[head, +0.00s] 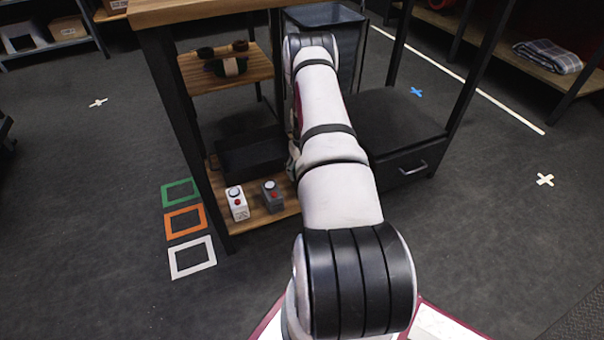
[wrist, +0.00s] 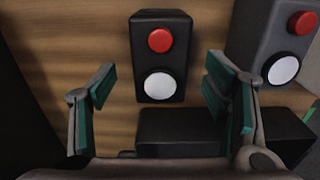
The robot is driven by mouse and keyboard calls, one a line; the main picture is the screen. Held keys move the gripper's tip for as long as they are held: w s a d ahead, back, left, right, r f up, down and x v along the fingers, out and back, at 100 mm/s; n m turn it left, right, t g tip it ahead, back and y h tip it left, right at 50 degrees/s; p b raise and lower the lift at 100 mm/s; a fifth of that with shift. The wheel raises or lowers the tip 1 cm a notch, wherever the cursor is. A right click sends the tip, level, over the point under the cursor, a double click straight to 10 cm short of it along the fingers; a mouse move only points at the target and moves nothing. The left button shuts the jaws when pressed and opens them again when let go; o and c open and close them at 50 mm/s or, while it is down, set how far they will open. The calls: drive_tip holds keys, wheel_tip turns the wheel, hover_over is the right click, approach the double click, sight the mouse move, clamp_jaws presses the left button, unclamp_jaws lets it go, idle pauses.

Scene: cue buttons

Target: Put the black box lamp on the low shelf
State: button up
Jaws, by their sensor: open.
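In the wrist view a black box lamp (wrist: 140,50) with a red button and a white dome stands on a wooden surface. My gripper (wrist: 162,84) is open, its green-padded fingers on either side of the lamp in the picture, with gaps between pads and lamp. In the head view my arm hides my gripper and the black lamp. The low shelf (head: 284,214) is the wooden board at the bottom of the rack. A white box lamp (head: 239,208) and a grey box lamp (head: 271,198) stand on it. A dark grey lamp (wrist: 255,35) also shows at the right in the wrist view.
A large black box (head: 250,156) lies behind the lamps on the low shelf. A dark block (wrist: 175,130) is close by the right finger. An upper shelf (head: 196,83) and a rack post (head: 180,110) bound the space. Coloured floor squares (head: 190,270) lie left.

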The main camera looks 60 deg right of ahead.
wheel_tip(320, 180, up, 9)
drive_tip(key=p, duration=0.3)
idle(0.5)
